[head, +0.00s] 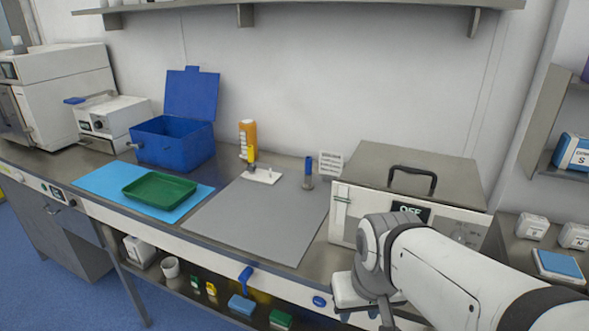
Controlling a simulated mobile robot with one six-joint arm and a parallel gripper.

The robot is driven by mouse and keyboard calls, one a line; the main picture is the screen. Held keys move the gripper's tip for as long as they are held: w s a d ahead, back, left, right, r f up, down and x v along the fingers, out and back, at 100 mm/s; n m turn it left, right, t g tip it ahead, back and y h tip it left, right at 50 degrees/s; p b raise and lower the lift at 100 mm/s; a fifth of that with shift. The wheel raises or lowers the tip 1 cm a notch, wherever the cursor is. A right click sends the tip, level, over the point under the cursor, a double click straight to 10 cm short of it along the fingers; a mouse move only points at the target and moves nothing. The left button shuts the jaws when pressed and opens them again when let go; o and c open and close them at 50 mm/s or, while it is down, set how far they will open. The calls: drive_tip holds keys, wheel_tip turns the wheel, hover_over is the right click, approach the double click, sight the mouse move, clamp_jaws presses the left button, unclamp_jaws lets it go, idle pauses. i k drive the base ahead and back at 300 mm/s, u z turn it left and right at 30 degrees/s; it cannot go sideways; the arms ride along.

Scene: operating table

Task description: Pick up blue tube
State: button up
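A slim blue tube (308,166) stands upright toward the back right of the grey mat, its lower part in a small grey holder (308,183). My gripper (366,316) is at the bottom of the head view, in front of the counter's edge and well to the right of and nearer than the tube. It is apart from the tube. Its fingers are small and partly cut off by the frame, so I cannot tell whether they are open or shut.
A grey box with a black handle (410,158) stands right of the tube. A small white sign (330,163) is close beside it. An orange-yellow bottle (248,134) and white stand (262,175) are left. The grey mat's front (255,222) is clear.

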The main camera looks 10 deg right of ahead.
sight(308, 160)
drive_tip(key=z, duration=0.05)
drive_tip(key=k, duration=0.8)
drive_tip(key=u, duration=1.55)
drive_tip(key=i, duration=1.3)
drive_tip(key=z, duration=2.05)
drive_tip(key=i, duration=1)
drive_tip(key=z, duration=0.05)
